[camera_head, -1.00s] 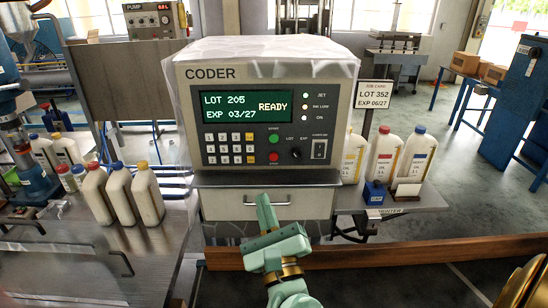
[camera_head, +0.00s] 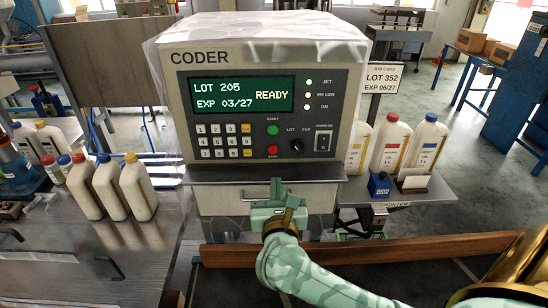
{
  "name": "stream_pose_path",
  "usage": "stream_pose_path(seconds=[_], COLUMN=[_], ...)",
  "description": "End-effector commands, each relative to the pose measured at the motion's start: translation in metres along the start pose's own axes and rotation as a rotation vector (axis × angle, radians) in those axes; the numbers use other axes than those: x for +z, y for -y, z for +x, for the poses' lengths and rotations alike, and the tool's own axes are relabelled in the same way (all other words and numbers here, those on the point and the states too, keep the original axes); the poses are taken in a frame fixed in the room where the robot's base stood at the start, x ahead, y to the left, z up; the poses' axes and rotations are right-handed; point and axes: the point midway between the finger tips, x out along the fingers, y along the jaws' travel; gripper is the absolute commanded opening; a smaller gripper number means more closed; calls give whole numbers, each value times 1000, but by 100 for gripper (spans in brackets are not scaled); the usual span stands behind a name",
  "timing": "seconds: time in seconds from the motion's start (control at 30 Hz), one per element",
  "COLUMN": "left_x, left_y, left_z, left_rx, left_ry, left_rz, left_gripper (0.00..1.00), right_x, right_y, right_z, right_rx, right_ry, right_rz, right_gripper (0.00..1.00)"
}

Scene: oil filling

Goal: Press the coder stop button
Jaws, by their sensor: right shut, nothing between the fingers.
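The coder (camera_head: 170,100) is a grey box with a green display (camera_head: 242,94) reading LOT 205, EXP 03/27, READY. Its red stop button (camera_head: 272,150) sits low on the front panel, below the green start button (camera_head: 272,130). My right gripper (camera_head: 276,184) is shut and empty, its tip pointing up at the coder, below the stop button in the picture. I cannot see it touching the button, and the gap in depth is hard to judge. My left gripper is not in view.
A keypad (camera_head: 223,141) lies left of the buttons, with a knob (camera_head: 297,145) and power switch (camera_head: 323,142) to the right. Bottles (camera_head: 138,190) stand on the left bench. More bottles (camera_head: 391,145) and a job card (camera_head: 383,77) reading LOT 352, EXP 06/27 are at right.

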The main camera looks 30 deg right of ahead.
Motion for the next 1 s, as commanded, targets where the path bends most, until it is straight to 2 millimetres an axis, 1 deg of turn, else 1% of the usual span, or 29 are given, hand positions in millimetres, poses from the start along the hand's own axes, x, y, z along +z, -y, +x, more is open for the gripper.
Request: stream_pose_path(seconds=[0.03, 0.1, 0.3, 0.4, 0.5, 0.6, 0.7, 1.0], left_x=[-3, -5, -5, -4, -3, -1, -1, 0], left_y=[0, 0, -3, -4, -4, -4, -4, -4], left_z=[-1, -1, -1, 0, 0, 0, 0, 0], left_rx=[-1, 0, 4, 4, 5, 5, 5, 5], left_ry=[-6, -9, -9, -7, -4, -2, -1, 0], left_rz=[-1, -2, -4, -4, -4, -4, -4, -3], left_gripper=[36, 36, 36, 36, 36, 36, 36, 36], right_x=[1, 2, 1, 1, 0, 0, 0, 0], right_y=[0, 0, 0, 1, 0, 0, 0, 0], right_z=[12, 27, 69, 86, 98, 105, 109, 109], right_rx=[-1, -2, -2, -2, -1, -1, -1, -1], right_ry=[4, 4, 3, 2, 1, 0, 0, 0], right_rz=[-1, -2, -1, -2, -2, -1, 0, 0], right_gripper=[0, 0, 0, 0, 0, 0, 0, 0])
